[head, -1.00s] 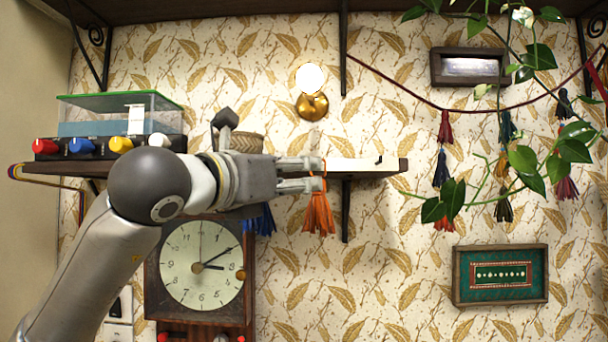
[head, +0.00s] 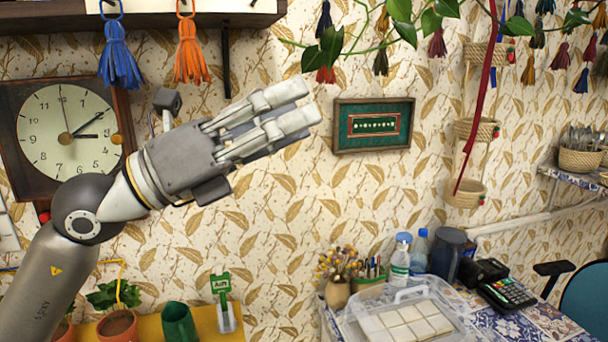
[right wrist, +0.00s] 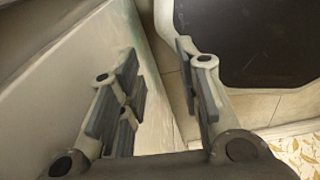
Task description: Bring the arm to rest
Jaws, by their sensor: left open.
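My left arm comes in from the left in the head view. Its left gripper (head: 299,106) is open and empty, with its fingers pointing right and a little up. It is held in front of the patterned wall, left of the green framed picture (head: 373,125). The orange tassel (head: 191,54) and the blue tassel (head: 120,62) hang from the shelf (head: 50,24), above and left of the gripper and clear of it. My right gripper (right wrist: 157,58) shows only in the right wrist view, with its fingers apart and nothing between them.
A wall clock (head: 66,130) hangs behind the left arm. Potted plants and a green jug (head: 179,323) stand low at the left. A tiled table (head: 532,322) with a clear container (head: 455,304), bottles and a calculator (head: 507,293) is at lower right. Leafy vines hang at the top.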

